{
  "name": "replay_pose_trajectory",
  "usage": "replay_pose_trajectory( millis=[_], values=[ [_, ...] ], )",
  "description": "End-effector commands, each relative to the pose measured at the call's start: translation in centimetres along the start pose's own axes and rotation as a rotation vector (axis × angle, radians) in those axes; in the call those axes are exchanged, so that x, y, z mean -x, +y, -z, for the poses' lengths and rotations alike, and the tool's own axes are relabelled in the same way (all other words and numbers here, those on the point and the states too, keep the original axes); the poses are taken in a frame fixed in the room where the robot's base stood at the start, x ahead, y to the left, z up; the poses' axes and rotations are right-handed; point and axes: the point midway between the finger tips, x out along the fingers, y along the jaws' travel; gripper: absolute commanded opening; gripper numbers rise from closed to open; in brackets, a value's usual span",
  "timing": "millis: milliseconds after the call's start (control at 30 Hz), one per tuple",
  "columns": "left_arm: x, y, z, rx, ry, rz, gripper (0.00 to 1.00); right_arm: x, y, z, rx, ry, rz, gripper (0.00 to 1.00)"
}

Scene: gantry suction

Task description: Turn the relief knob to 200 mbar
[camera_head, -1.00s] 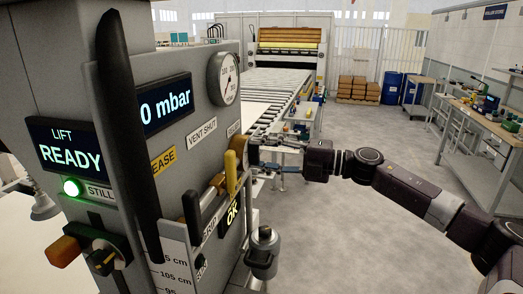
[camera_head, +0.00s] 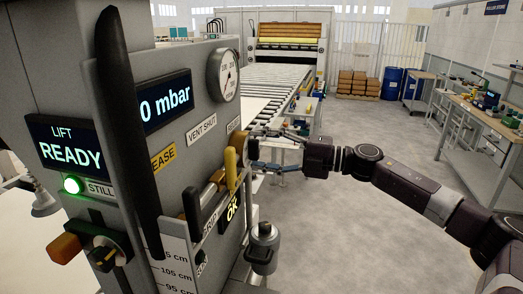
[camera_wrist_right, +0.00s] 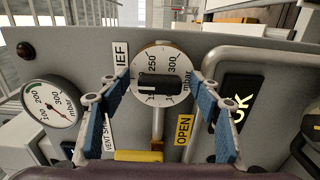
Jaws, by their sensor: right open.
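The relief knob (camera_wrist_right: 160,81) is a dark bar on a round white dial marked in mbar, with 250 and 300 readable in the right wrist view. The lower scale is hard to read. My right gripper (camera_wrist_right: 159,88) is open, its blue-padded fingers on either side of the knob; I cannot tell whether they touch it. In the head view my right gripper (camera_head: 264,142) is at the panel's right edge, in front of the knob, which it mostly hides. My left gripper is not in view.
A yellow lever (camera_head: 230,172) and a grey handle bar stand out from the panel just beside the knob. A pressure gauge (camera_head: 223,76) sits above. The display (camera_head: 165,102) reads 0 mbar at its visible end. Open floor lies to the right.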

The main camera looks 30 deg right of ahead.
Motion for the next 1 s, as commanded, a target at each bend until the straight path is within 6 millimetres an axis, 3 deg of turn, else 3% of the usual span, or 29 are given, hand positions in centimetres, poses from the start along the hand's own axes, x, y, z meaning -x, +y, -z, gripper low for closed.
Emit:
replay_pose_trajectory(
  millis=[267,1000],
  values=[
    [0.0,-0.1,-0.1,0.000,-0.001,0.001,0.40,0.4,-0.2,0.0,-0.002,0.000,0.003,0.58],
    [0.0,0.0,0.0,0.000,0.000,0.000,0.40,4.5,-0.3,0.0,-0.003,0.000,0.004,0.58]
  ],
)
